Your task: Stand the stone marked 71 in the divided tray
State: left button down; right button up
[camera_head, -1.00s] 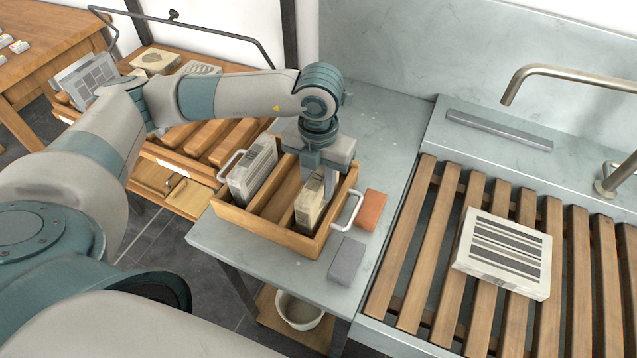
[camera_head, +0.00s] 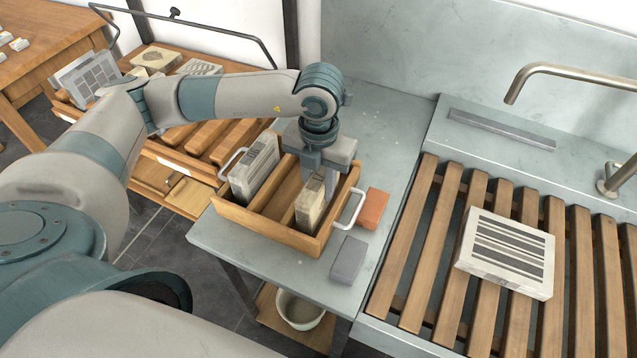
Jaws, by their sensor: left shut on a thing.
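The divided tray (camera_head: 266,230) is a wooden box with metal handles on the grey bench. A pale stone (camera_head: 310,204) stands upright in its right compartment. My left gripper (camera_head: 322,180) comes down from above and is shut on the top of this stone. Another stone (camera_head: 255,168), with dark printed lines, stands in the left compartment. The middle compartment looks empty. I cannot read the number 71 on any stone. My right gripper is not in view.
An orange block (camera_head: 373,208) and a grey block (camera_head: 348,260) lie right of the tray. A striped stone (camera_head: 506,254) lies flat on the slatted rack (camera_head: 418,250) under the tap (camera_head: 560,72). More stones stand and lie on a wooden rack (camera_head: 190,172) behind my left arm.

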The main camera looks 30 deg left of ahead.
pick_arm(q)
jog(key=shift+s+a+f+b, duration=0.2)
jog(key=shift+a+f+b, duration=0.1)
jog(key=shift+f+b, duration=0.45)
jog(key=c, duration=1.3)
grip_release()
jog(key=shift+s+f, duration=0.1)
jog(key=shift+f, duration=0.05)
jog(key=shift+w+d+r+p, duration=0.15)
jog(key=shift+r+p, duration=0.3)
jog(key=shift+r, duration=0.35)
jog(key=shift+w+d+r+p, duration=0.1)
jog(key=shift+d+r+p, duration=0.1)
jog(key=shift+r+p, duration=0.45)
jog(key=shift+w+d+r+p, duration=0.15)
jog(key=shift+r+p, duration=0.15)
jog(key=shift+r, duration=0.6)
jog(key=shift+r+p, duration=1.35)
jog(key=shift+r, duration=1.1)
jog(key=shift+r, duration=0.15)
